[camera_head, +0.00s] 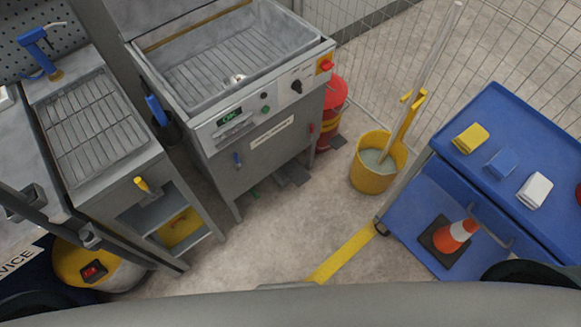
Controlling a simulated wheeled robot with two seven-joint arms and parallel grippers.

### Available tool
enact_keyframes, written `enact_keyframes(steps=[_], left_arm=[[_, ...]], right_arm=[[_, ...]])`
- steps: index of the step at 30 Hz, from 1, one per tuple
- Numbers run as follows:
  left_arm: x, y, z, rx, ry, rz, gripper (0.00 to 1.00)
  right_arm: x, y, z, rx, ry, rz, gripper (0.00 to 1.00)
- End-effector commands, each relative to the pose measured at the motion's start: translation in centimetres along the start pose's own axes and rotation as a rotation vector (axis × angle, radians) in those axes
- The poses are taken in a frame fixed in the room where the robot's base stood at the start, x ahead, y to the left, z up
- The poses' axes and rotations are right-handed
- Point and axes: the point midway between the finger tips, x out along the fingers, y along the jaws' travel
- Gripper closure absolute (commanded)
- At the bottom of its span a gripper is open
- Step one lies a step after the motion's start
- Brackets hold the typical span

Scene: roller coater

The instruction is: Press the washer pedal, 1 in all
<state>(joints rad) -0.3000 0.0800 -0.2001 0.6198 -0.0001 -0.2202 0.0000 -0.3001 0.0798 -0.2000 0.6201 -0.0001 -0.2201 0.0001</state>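The washer (262,150) is a grey machine with an open basin on top, at upper middle. Its front panel has a lit green display (229,116), a black knob (296,87) and a red button on a yellow plate (325,65). Which plate is the washer pedal I cannot tell. Neither gripper can be made out; dark rounded parts at the lower corners seem to be my arms.
A yellow mop bucket (374,178) stands right of the washer, before a wire fence. A blue cart (530,130) with a traffic cone (457,235) is at right. A grey sink unit (110,170) and a yellow-black vacuum (88,268) are left. Floor before the washer (270,245) is clear.

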Motion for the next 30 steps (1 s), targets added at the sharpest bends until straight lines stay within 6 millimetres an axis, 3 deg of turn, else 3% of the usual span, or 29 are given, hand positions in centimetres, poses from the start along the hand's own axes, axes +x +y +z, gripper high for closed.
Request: enact_keyframes(steps=[26, 27, 30], left_arm=[[0.00, -0.01, -0.03, 0.000, 0.001, 0.000, 1.00], [0.00, -0.01, -0.03, 0.000, 0.001, 0.000, 1.00], [0.00, -0.01, -0.03, 0.000, 0.001, 0.000, 1.00]], right_arm=[[0.00, -0.01, -0.01, 0.000, 0.000, 0.000, 0.69], [0.00, -0.01, -0.01, 0.000, 0.000, 0.000, 0.71], [0.00, -0.01, -0.01, 0.000, 0.000, 0.000, 0.95]])
